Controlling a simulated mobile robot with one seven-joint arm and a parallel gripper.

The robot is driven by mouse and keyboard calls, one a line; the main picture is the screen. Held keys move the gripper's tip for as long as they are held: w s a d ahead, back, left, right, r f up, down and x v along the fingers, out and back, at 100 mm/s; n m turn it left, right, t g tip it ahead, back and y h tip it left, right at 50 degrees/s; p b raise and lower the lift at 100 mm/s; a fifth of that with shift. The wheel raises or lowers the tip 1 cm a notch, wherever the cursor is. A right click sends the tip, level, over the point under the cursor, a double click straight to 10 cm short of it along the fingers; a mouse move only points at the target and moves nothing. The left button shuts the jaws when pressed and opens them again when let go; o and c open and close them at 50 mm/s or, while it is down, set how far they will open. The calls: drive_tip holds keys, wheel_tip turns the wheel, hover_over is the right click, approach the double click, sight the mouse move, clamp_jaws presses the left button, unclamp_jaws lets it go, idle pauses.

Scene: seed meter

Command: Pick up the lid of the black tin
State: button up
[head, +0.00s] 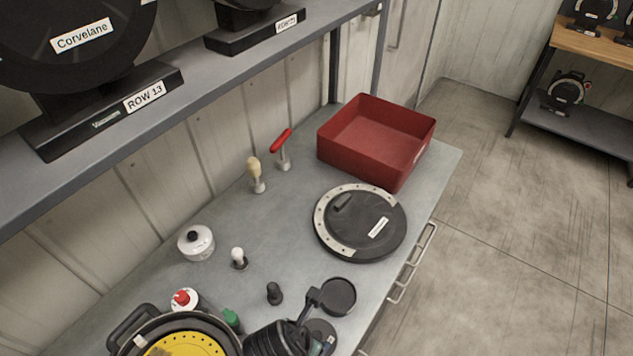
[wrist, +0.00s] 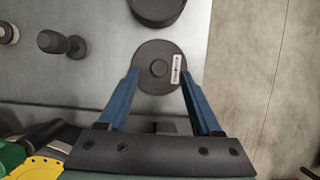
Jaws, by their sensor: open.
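The black tin's lid (wrist: 150,82) is a round dark disc with a raised centre knob and a small white label, seen from above in the wrist view. The tin's sides are hidden beneath it. In the head view the labelled black tin (head: 322,335) is partly covered by my arm. My gripper (wrist: 159,76) is open, with its two blue fingers on either side of the lid's near half. I cannot tell whether they touch it or how high they are. In the head view my gripper (head: 318,318) is at the bench's near right part.
A round black dish (head: 338,297) stands just beyond the tin. A dark knobbed piece (head: 274,293) stands to the left. A large black disc (head: 385,235) and a red bin (head: 375,140) are farther back. A yellow perforated plate (head: 185,345) sits near left. The bench edge is to the right.

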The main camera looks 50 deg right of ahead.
sight(316, 336)
drive_tip(key=shift+x, duration=1.55)
clamp_jaws()
